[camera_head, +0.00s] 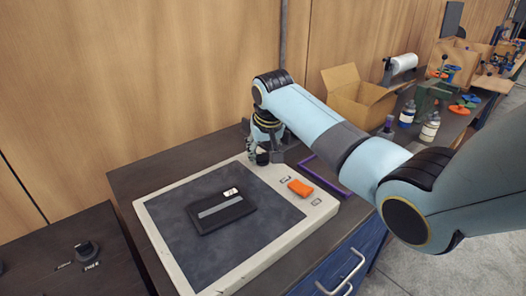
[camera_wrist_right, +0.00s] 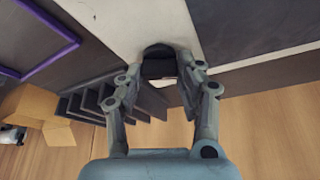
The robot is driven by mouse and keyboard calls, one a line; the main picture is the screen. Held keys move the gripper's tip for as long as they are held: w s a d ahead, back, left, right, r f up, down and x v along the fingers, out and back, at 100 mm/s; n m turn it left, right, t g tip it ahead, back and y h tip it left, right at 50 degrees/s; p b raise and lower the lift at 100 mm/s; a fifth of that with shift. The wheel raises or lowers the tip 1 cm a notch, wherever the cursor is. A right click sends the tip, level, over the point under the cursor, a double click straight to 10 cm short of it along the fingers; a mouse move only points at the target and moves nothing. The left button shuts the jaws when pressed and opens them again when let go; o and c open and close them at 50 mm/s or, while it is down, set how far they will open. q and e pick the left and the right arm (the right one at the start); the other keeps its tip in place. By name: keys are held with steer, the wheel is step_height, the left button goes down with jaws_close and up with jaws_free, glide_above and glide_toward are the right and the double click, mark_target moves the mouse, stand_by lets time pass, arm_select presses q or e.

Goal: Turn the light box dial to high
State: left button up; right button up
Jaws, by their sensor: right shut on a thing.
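The light box (camera_head: 325,207) is a flat slab with a pale rim and a dark, unlit-looking panel, lying on the dark table. Its dial (camera_wrist_right: 159,64) is a dark round knob on the pale rim, seen between my fingers in the right wrist view. My right gripper (camera_head: 262,157) is at the far corner of the box, pointing down. In the right wrist view, my right gripper (camera_wrist_right: 162,80) is shut on the dial, a finger on either side. In the head view the gripper hides the dial, and its setting cannot be read. My left gripper is out of view.
A dark flat case (camera_head: 222,212) lies on the panel and an orange block (camera_head: 300,187) on the right rim. A purple frame (camera_head: 326,178) lies beside the box. A cardboard box (camera_head: 355,97) and bottles (camera_head: 430,127) stand to the right. A wooden wall (camera_head: 150,80) is close behind.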

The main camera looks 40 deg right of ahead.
steer(key=shift+m, duration=0.7)
steer(key=o, duration=1.2)
steer(key=shift+c, duration=0.2)
steer(key=v, duration=1.2)
steer(key=shift+w+a, duration=0.25)
